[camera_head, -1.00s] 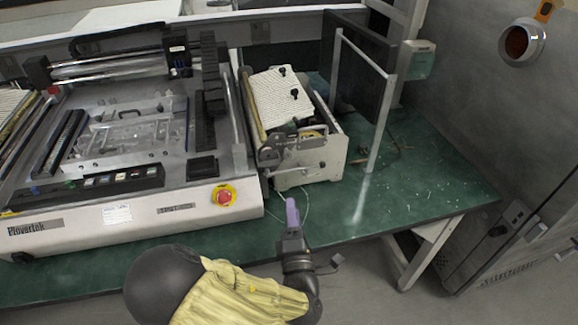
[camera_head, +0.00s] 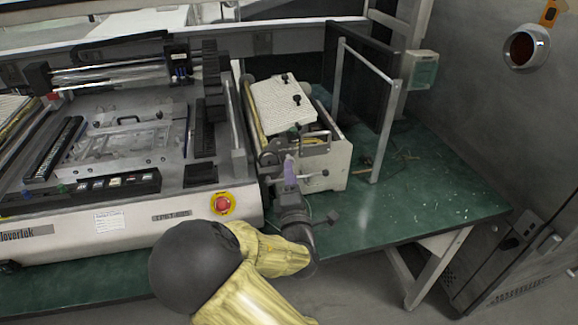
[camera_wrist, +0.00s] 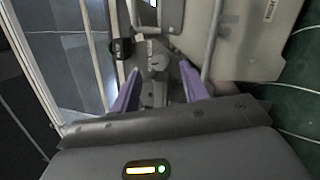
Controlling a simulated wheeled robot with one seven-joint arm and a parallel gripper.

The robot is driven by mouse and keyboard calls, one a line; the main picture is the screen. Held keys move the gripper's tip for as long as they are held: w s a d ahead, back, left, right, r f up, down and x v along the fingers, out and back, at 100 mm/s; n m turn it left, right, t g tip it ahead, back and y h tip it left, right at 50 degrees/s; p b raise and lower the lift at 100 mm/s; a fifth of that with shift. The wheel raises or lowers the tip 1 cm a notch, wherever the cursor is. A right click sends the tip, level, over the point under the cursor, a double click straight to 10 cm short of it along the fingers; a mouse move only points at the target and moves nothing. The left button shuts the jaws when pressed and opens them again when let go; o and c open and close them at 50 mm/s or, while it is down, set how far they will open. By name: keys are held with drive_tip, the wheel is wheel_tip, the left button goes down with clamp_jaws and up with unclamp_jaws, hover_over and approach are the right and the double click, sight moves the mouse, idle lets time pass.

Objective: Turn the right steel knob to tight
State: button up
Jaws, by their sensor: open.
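A small white machine (camera_head: 335,160) stands on the green bench, with a metal bracket on its front. A small steel knob (camera_head: 325,173) shows low on its front face, right of my gripper. My gripper (camera_head: 290,165), with purple fingers, is in front of the machine's left front part. In the wrist view my gripper (camera_wrist: 158,85) is open, its fingers apart on either side of a grey metal part with a round steel piece (camera_wrist: 157,62). I cannot tell whether this piece is a knob, or whether the fingers touch anything.
A large machine with a red emergency button (camera_head: 222,204) stands close on the left. A dark panel with a metal frame post (camera_head: 383,135) rises at the right. The green bench (camera_head: 440,200) is mostly clear further right. A black knob (camera_wrist: 120,48) is near the left finger.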

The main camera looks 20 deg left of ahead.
sight(289, 159)
drive_tip(key=shift+x, duration=1.9)
drive_tip(key=shift+d, duration=0.1)
clamp_jaws()
drive_tip(key=shift+m, duration=0.5)
drive_tip(key=shift+m+g+h+p, duration=0.2)
drive_tip(key=shift+m+h, duration=0.3)
drive_tip(key=shift+m, duration=1)
drive_tip(key=shift+m+g+h+p, duration=0.15)
drive_tip(key=shift+m+h, duration=0.35)
drive_tip(key=shift+m, duration=1)
